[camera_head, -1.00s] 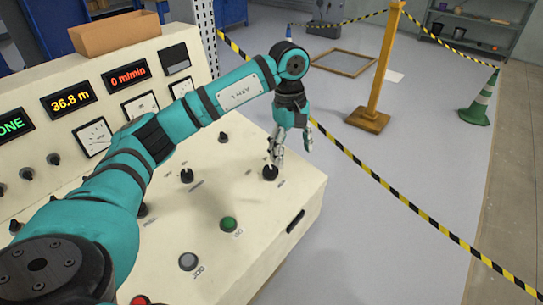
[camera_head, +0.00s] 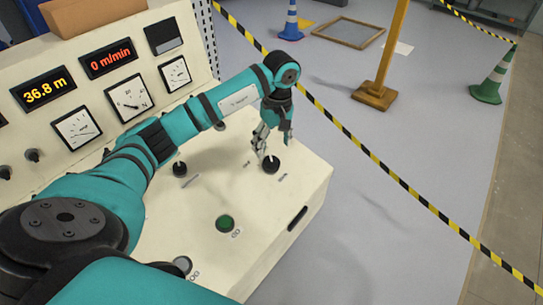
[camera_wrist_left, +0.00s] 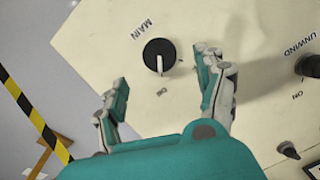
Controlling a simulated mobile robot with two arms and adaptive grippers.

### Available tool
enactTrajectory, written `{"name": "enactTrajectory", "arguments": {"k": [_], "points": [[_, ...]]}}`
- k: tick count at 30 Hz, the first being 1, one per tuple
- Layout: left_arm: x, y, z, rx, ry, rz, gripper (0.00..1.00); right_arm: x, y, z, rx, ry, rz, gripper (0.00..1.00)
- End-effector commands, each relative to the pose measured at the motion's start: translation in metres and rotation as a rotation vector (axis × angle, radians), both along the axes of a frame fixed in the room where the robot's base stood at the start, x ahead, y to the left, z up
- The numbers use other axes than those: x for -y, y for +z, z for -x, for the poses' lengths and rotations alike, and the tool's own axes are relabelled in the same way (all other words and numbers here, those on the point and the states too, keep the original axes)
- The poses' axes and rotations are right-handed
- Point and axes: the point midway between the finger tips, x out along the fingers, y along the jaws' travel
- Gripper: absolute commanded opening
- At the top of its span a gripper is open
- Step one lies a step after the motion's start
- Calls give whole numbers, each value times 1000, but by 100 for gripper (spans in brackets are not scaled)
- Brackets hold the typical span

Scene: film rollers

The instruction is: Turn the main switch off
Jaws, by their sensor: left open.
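The main switch is a round black knob (camera_head: 271,164) near the right end of the cream control desk (camera_head: 190,215). In the left wrist view the knob (camera_wrist_left: 157,50) has the label MAIN beside it, and its white pointer line faces the gripper side, towards a small, hard-to-read mark. My left gripper (camera_head: 275,147) is open and empty, just above and behind the knob in the head view. In the left wrist view its fingers (camera_wrist_left: 163,72) are spread, one on each side and short of the knob, with no clear contact. My right gripper is not in view.
Another black knob (camera_head: 180,168), a green button (camera_head: 225,223) and a grey button (camera_head: 182,264) are on the desk. The wrist view shows an UNWIND knob (camera_wrist_left: 309,66). Displays and gauges line the raised back panel. Striped tape (camera_head: 370,150) runs beyond the desk.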

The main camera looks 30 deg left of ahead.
Motion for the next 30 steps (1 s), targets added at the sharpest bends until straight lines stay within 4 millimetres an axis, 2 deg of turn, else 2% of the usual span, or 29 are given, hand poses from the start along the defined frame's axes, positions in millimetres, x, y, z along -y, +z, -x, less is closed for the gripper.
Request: {"name": "enactTrajectory", "arguments": {"k": [3, 9, 14, 21, 23, 30], "points": [[0, -23, 3, -5, 1, 2, 72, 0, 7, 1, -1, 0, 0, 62], [-2, -50, 4, -2, 2, 1, 72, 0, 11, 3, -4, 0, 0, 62], [-2, -59, 5, 1, 0, 0, 72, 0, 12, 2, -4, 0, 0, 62], [-2, -60, 5, 1, 0, 0, 72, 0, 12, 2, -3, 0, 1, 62], [-2, -60, 5, 1, 0, 0, 67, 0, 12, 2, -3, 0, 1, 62], [-2, -59, 5, 1, 1, 0, 35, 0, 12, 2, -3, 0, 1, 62]]}}
